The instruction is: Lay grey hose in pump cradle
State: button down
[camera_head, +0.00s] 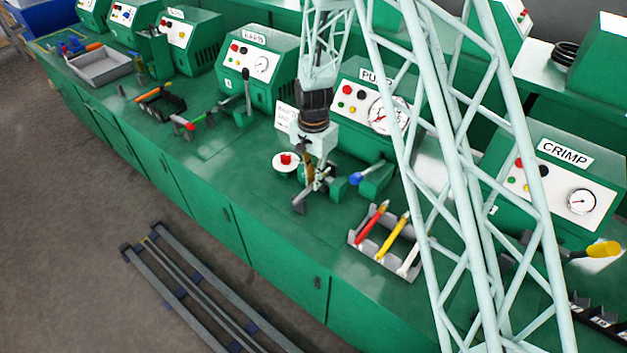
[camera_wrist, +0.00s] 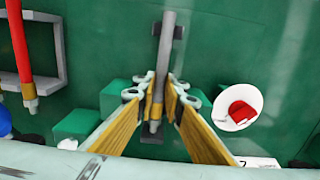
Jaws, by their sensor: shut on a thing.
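In the wrist view, my gripper (camera_wrist: 165,95) is shut on the grey hose (camera_wrist: 167,45), near a yellowish band on it. The hose runs nearly straight up the picture, its metal-looking end (camera_wrist: 154,126) below the jaws. Dark grey supports (camera_wrist: 178,31), probably the pump cradle, show beneath the hose at both ends; I cannot tell if the hose touches them. In the head view, my gripper (camera_head: 311,185) is low over the bench in front of the PUMP machine (camera_head: 350,98). A front support (camera_head: 299,207) shows below it; the jaws hide most of the hose.
A red button on a white disc (camera_head: 286,162) stands close left of my gripper. A blue-knobbed lever (camera_head: 357,179) and green blocks stand close right. A rack (camera_head: 411,271) with red and yellow hoses lies front right. The bench front-left of my gripper is clear.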

jog(key=c, duration=2.6)
grip_release()
notch_tip(320, 180, up, 12)
